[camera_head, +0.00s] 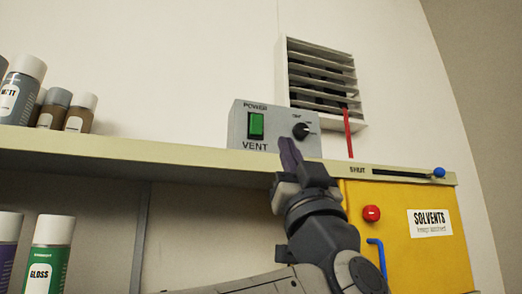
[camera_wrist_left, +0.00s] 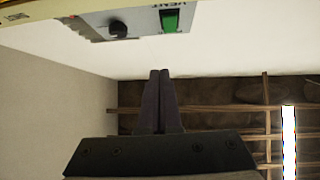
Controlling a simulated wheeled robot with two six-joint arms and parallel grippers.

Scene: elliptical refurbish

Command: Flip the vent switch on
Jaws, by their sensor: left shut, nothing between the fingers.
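The grey vent control box (camera_head: 240,118) stands on the shelf, marked POWER and VENT. Its green rocker switch (camera_head: 256,125) is on the left of its face, and a black knob (camera_head: 301,130) is on the right. In the left wrist view the green switch (camera_wrist_left: 170,20) and the knob (camera_wrist_left: 118,30) show near the top edge, upside down. My left gripper (camera_head: 288,142) is shut and empty, its dark fingers pointing up in front of the box's lower right part, below the knob. In the left wrist view its fingertips (camera_wrist_left: 159,73) appear apart from the switch. My right gripper is not in view.
A white louvred vent (camera_head: 320,78) with a red strip (camera_head: 348,132) is on the wall above. The shelf (camera_head: 190,148) carries spray cans (camera_head: 22,88) at left.

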